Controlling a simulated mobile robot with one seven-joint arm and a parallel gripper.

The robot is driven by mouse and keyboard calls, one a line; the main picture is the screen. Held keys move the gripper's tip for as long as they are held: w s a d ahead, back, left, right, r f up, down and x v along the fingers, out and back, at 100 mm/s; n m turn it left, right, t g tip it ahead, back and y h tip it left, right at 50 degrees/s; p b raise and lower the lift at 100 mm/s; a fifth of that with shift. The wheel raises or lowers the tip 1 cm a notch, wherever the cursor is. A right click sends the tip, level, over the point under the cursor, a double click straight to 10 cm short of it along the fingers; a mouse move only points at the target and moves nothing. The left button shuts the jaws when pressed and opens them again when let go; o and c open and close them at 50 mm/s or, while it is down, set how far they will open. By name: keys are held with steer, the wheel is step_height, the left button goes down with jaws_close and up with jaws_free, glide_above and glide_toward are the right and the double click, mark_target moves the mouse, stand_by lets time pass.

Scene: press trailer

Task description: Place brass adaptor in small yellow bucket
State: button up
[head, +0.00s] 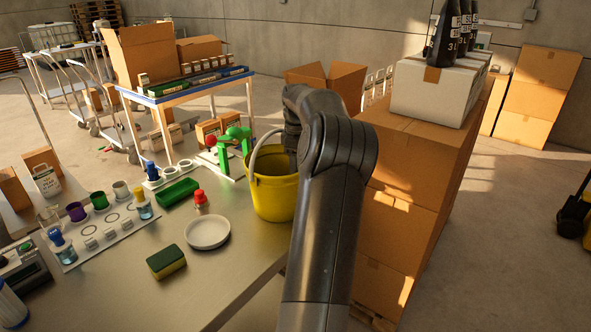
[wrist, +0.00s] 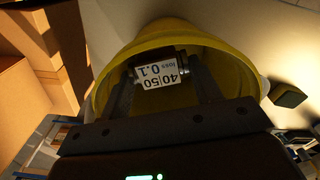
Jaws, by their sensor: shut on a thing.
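The small yellow bucket (head: 272,198) stands on the metal table near its right edge, its light handle raised. In the wrist view the bucket (wrist: 215,50) surrounds my fingertips. My gripper (wrist: 162,75) points into the bucket's mouth and is shut on the brass adaptor (wrist: 160,71), which shows a white label reading "40/50 loss 0.1" and metallic ends. The adaptor appears within the rim; I cannot tell whether it touches the bottom. In the head view my arm comes over the bucket from the right, and the fingers and adaptor are hidden.
A white dish (head: 207,233), a sponge (head: 166,262), a red-capped bottle (head: 201,203) and a green tray (head: 178,193) lie left of the bucket. A green device (head: 235,140) stands behind it. Stacked cardboard boxes (head: 408,205) rise close on the right.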

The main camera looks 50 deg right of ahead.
steer(key=shift+f, duration=1.65)
steer(key=shift+f, duration=0.25)
steer(key=shift+f, duration=0.35)
steer(key=o, duration=0.8)
step_height(320, 180, up, 13)
steer(key=shift+r, duration=0.15)
